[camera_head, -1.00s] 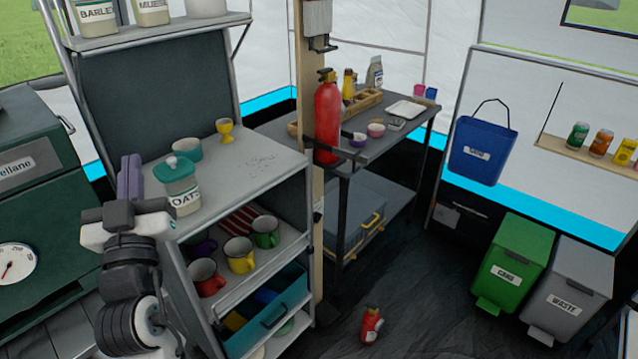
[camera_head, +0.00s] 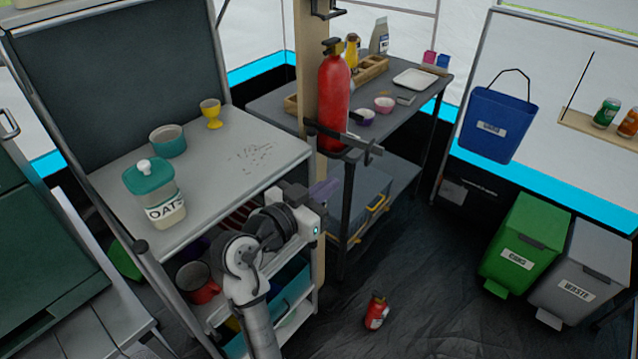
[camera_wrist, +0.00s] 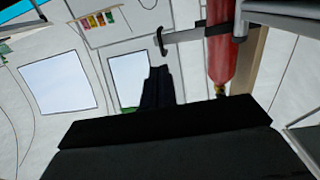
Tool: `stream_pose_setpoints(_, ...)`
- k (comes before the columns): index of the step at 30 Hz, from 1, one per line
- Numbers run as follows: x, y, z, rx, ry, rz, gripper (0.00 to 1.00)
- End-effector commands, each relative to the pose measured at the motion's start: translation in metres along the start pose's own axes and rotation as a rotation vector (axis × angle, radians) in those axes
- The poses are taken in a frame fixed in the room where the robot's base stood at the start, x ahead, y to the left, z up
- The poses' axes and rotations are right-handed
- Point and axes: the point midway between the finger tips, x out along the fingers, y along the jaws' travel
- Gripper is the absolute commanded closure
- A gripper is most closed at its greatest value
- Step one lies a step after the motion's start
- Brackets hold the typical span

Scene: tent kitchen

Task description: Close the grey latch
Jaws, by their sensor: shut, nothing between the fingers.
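The grey latch (camera_head: 360,142) is a bar with a dark crosspiece at its end. It sticks out to the right from the wooden post, beside the lower part of the red fire extinguisher (camera_head: 334,95). In the wrist view, which looks upside down, the latch (camera_wrist: 195,36) reaches left from the red extinguisher (camera_wrist: 220,50), with a dark hooked end. My gripper (camera_head: 326,189) is below the latch, in front of the post and apart from it. Its shut fingers (camera_wrist: 157,88) point towards the hooked end in the wrist view. Part of the gripper is hidden behind my wrist.
A shelf unit (camera_head: 225,155) with an oats jar (camera_head: 155,190), a bowl and a yellow egg cup stands left of the post. A table (camera_head: 410,105) with a tray and cups is behind the latch.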

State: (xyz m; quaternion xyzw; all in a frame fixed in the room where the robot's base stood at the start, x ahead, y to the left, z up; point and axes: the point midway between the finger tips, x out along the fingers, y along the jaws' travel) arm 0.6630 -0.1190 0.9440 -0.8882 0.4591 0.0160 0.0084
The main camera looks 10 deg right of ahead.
Motion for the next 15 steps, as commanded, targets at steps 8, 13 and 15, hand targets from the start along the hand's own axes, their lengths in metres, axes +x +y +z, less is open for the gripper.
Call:
stream_pose_setpoints(8,0.06,0.001,-0.004,-0.001,-0.001,0.003,1.0)
stream_pose_setpoints(13,0.084,0.0,-0.003,-0.001,0.0,0.0,1.0)
stream_pose_setpoints(15,0.09,0.0,-0.002,0.0,-0.001,-0.001,1.0)
